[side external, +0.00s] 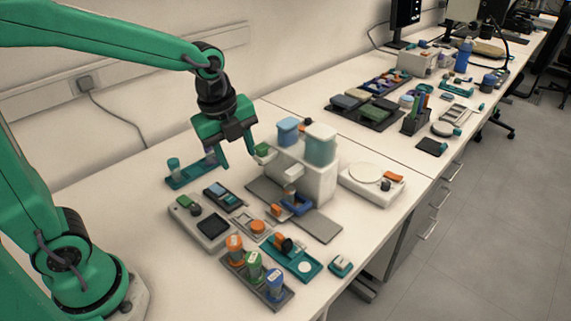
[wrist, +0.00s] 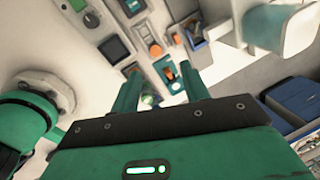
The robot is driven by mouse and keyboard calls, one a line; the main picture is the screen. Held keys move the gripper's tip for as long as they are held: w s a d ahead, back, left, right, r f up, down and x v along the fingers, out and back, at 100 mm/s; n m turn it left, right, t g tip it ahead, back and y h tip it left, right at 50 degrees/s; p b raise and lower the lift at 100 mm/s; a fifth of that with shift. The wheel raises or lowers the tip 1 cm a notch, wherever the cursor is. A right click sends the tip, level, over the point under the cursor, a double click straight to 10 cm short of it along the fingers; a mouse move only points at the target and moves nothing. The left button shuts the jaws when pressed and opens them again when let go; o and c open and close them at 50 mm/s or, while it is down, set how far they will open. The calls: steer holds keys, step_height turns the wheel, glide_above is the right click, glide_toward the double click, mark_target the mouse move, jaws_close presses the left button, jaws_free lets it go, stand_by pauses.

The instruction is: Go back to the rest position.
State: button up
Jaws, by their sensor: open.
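My gripper (side external: 236,160) is green with a dark wrist and hangs in the air at the end of my arm, left of the white instrument. Its two fingers are spread apart with nothing between them. In the wrist view the open fingers (wrist: 163,98) point down toward the bench, with small items below. A teal rack (side external: 190,176) with upright vials stands on the bench just left of the gripper.
A grey device (side external: 203,223) and a tray of orange, green and blue capped jars (side external: 257,272) stand toward the front. A white round-topped scale (side external: 370,184) stands at the right. Dark trays (side external: 366,110) lie farther back. The bench's left front (side external: 180,285) is clear.

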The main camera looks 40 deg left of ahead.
steer(key=s+a+r+n+t, duration=0.1)
steer(key=s+r+n, duration=0.1)
steer(key=s+n, duration=0.4)
steer(key=s+a+r+n+t, duration=0.2)
steer(key=s+n, duration=0.4)
steer(key=n, duration=0.9)
steer(key=shift+r, duration=0.3)
stand_by(0.6)
